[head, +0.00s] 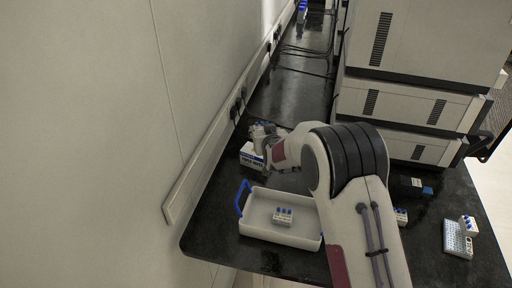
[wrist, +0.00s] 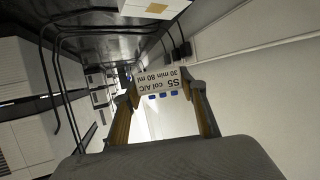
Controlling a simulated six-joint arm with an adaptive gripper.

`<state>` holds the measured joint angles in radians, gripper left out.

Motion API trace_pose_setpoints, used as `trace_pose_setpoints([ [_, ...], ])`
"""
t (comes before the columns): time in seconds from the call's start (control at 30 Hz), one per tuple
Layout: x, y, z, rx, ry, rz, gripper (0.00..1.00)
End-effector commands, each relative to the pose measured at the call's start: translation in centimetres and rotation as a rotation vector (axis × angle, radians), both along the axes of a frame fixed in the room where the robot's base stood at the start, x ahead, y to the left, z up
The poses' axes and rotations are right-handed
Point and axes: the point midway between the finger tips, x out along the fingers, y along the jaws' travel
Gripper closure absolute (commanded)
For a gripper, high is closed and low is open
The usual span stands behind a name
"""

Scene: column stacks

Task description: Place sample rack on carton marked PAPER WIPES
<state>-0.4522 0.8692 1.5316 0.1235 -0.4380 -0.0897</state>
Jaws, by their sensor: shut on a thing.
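My gripper (wrist: 160,88) is shut on a white sample rack (wrist: 157,80) in the wrist view. The rack's label reads "S5 col A/C 30 min 80 ml", and blue caps show along one edge. In the head view my gripper (head: 266,140) is at the carton marked PAPER WIPES (head: 251,158), a white box with a blue band at the back left of the bench. The held rack is mostly hidden there by my gripper, just over the carton. I cannot tell whether it touches the carton's top.
A white tray (head: 251,222) with blue handles holds another blue-capped rack (head: 283,215). More small racks (head: 468,225) stand at the right, near a pale gridded block (head: 457,240). Large stacked instruments (head: 400,105) stand behind. The wall (head: 195,160) is close on the carton's left.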

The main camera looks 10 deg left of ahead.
Motion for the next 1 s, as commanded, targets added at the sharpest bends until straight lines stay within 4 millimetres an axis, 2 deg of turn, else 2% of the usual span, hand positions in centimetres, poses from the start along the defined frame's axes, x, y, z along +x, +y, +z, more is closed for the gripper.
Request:
trace_pose_setpoints([
  [0.37,0.0,-0.1,-0.2,0.000,0.000,0.000,0.84],
  [0.53,0.0,-0.1,-1.7,-0.001,0.002,-0.001,0.84],
  [0.8,0.0,-0.1,-5.2,0.000,0.001,0.000,0.84],
  [1.0,0.0,-0.1,-6.2,0.000,-0.001,0.000,0.84],
])
